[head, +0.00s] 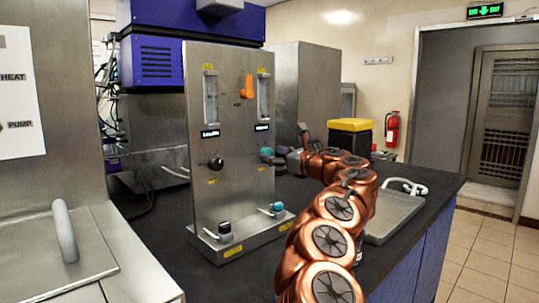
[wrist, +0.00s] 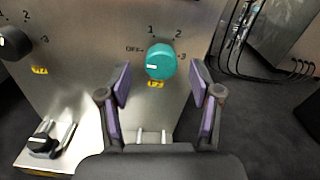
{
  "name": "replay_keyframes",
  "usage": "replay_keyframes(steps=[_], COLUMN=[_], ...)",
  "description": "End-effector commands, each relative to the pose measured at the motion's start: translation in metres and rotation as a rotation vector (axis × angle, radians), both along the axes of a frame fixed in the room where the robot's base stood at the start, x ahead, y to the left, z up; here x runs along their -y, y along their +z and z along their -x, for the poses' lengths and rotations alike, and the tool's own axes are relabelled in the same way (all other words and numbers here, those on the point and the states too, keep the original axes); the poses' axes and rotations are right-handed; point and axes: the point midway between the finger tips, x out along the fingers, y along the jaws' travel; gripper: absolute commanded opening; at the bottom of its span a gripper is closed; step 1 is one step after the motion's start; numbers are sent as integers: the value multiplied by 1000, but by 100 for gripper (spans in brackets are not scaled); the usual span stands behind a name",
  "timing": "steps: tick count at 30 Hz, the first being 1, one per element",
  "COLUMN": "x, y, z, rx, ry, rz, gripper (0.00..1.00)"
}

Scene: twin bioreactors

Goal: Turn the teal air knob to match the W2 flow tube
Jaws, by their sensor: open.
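The teal air knob (wrist: 160,62) is on the upright steel panel in the wrist view, its white mark pointing left, near the OFF label. Labels 1, 2 and 3 run clockwise around it. It also shows in the head view (head: 266,152). My gripper (wrist: 160,75) is open, one purple-padded finger on each side below the knob; contact is not visible. In the head view my gripper (head: 289,160) is just right of the knob. Two flow tubes, left (head: 210,97) and right (head: 263,95), stand on the panel; their levels and tags are too small to read.
A black-capped valve (head: 224,229) and a teal-capped valve (head: 278,208) sit at the panel's foot. A grey tray (head: 393,218) lies to the right. Cables hang behind the panel.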

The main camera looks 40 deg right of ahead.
Motion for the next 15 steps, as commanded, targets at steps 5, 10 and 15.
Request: replay_keyframes(steps=[5,10,15], x=[-2,-3,-3], y=[0,0,0], z=[-15,-23,-26], rx=[-1,-1,0], ry=[-1,-1,-4], rz=[1,0,-1], gripper=[64,64,64])
